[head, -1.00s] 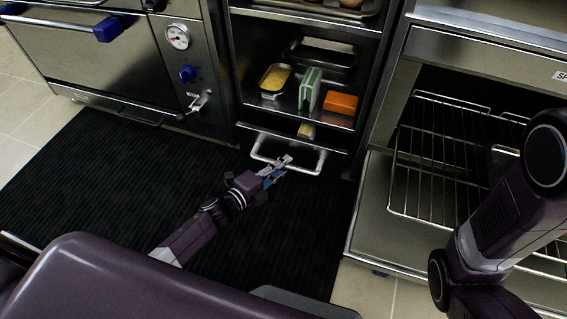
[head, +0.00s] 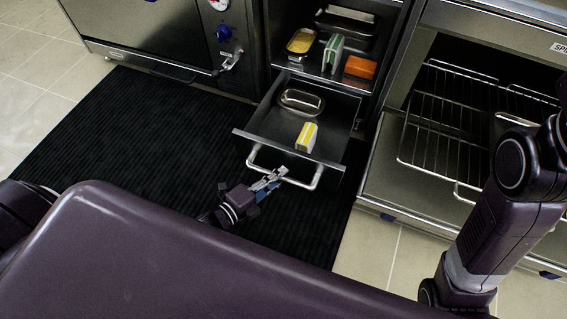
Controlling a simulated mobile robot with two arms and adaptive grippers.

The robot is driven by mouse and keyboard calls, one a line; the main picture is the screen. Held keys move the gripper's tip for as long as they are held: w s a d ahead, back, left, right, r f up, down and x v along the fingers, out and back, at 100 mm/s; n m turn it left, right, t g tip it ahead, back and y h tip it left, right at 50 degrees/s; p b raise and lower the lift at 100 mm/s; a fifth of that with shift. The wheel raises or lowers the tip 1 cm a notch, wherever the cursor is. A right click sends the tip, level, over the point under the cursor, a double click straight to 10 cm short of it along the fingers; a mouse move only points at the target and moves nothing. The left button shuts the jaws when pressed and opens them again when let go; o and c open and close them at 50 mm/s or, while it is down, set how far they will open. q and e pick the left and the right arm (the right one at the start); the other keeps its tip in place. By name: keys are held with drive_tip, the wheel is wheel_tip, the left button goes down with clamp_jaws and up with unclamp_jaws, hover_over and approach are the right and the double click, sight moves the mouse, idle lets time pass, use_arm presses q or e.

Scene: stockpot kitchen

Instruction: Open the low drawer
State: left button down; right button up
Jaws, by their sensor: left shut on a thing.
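The low drawer (head: 243,134) is pulled well out from under the shelf unit. Its pale bar handle (head: 316,176) runs along the front. Inside lie a shiny metal dish (head: 301,101) and a white and yellow box (head: 307,137). My left gripper (head: 271,181) is at the middle of the handle, with its fingers shut on the bar. My right arm comes in at the right side of the picture. Its gripper is outside the picture.
The open shelf above holds a yellow-filled pan (head: 301,41), a green and white box (head: 333,54) and an orange block (head: 360,67). A wire rack (head: 440,125) juts from the cabinet at right. A black mat (head: 130,150) covers the floor before the drawer.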

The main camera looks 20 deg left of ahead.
use_arm(q)
drive_tip(key=shift+s, duration=0.55)
drive_tip(key=c, duration=1.8)
unclamp_jaws()
drive_tip(key=shift+c, duration=0.2)
drive_tip(key=v, duration=1.2)
